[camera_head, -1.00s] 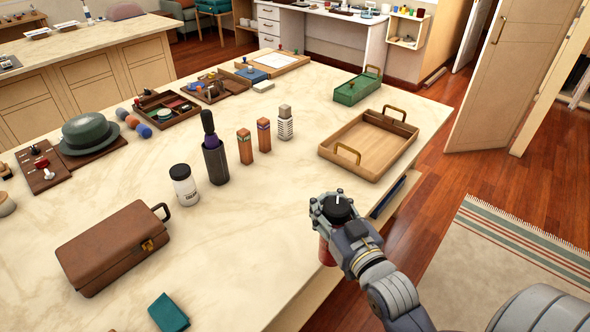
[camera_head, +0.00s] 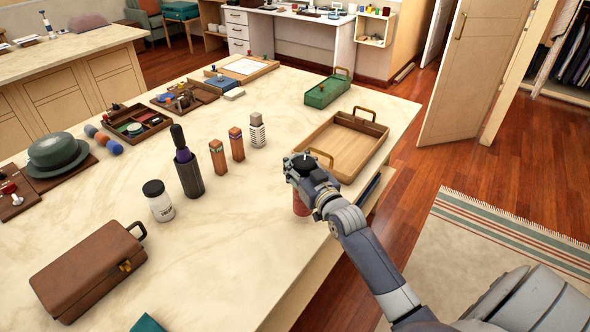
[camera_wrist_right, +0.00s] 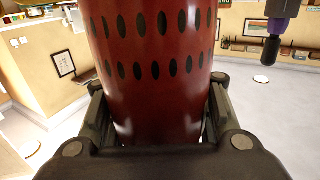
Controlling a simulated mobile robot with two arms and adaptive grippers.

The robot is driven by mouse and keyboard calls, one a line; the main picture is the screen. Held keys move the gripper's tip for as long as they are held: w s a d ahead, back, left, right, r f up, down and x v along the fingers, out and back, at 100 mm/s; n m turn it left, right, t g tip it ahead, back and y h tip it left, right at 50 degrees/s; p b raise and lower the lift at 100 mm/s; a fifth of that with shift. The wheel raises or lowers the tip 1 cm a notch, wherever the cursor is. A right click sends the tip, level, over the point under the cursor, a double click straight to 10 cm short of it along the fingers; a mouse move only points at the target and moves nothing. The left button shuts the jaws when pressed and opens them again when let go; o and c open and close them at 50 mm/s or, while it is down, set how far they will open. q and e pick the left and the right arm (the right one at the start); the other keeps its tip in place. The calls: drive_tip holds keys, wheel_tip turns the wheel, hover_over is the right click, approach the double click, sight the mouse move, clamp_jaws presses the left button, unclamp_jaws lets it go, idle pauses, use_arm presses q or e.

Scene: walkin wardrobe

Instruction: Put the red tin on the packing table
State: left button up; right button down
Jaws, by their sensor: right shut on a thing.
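The red tin (camera_head: 301,204) is in my right gripper (camera_head: 307,172), at the right edge of the large pale marble-topped table (camera_head: 250,205). In the head view the gripper covers most of the tin, and I cannot tell whether its base touches the top. In the right wrist view the red tin (camera_wrist_right: 155,70), with rows of dark oval spots, stands between the two fingers of the right gripper (camera_wrist_right: 157,125), which are shut on it. My left gripper is not in view.
A wooden tray with brass handles (camera_head: 345,148) lies just behind the gripper. A dark bottle (camera_head: 189,175), a white jar (camera_head: 158,202), small wooden blocks (camera_head: 217,157) and a brown case (camera_head: 85,272) stand further left. The marble between case and gripper is bare.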

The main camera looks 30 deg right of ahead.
drive_tip(key=shift+w, duration=0.3)
drive_tip(key=shift+d+f, duration=0.1)
drive_tip(key=shift+f, duration=1.65)
drive_tip(key=c, duration=0.8)
unclamp_jaws()
drive_tip(key=shift+s, duration=0.1)
drive_tip(key=shift+c, duration=0.2)
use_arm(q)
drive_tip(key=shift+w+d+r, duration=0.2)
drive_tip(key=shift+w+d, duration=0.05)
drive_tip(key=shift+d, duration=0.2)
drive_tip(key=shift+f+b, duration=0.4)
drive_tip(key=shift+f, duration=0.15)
use_arm(e)
drive_tip(key=s+a, duration=0.1)
drive_tip(key=s, duration=1.1)
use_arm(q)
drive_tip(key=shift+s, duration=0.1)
